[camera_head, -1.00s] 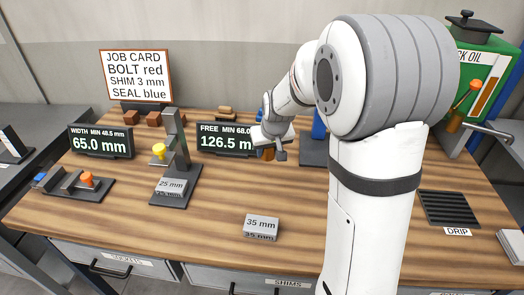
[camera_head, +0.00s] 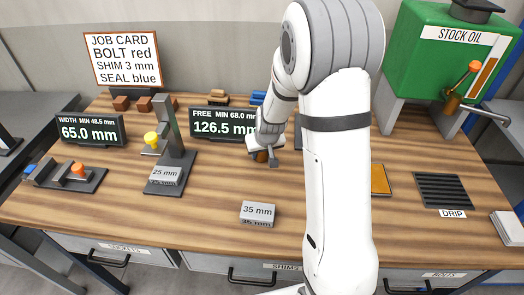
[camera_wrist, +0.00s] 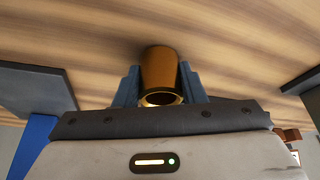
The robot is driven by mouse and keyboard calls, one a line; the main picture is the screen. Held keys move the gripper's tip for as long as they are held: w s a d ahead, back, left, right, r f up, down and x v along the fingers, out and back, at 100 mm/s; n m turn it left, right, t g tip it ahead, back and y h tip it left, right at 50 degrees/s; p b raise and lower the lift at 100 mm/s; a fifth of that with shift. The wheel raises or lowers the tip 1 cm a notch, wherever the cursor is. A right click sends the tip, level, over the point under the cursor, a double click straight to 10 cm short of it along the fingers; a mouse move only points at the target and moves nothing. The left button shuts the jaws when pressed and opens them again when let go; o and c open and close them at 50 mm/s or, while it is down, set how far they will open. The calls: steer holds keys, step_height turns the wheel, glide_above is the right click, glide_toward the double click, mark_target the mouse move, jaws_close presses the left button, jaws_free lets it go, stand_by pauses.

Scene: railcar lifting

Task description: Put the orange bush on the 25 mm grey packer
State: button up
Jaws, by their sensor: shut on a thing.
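The orange bush (camera_wrist: 159,68) is a hollow orange-brown cylinder. In the wrist view it sits between the two blue-grey fingers of my gripper (camera_wrist: 160,85), which is shut on it. In the head view the bush (camera_head: 261,156) shows small below my gripper (camera_head: 266,155), in front of the 126.5 mm display; I cannot tell whether it touches the bench. The 25 mm grey packer (camera_head: 165,176) lies on the dark base of an upright gauge, left of my gripper. The packer's top looks bare.
The gauge column (camera_head: 168,125) with a yellow knob (camera_head: 151,139) rises just behind the packer. A 35 mm packer (camera_head: 257,211) lies near the front edge. A 65.0 mm display (camera_head: 90,131) stands left. Bare wood lies between gripper and gauge.

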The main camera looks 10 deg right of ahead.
steer(key=shift+s+r, duration=0.1)
steer(key=shift+r, duration=0.05)
steer(key=o, duration=0.8)
steer(key=shift+f, duration=0.2)
steer(key=o, duration=0.4)
steer(key=shift+o, duration=0.2)
steer(key=shift+r, duration=0.1)
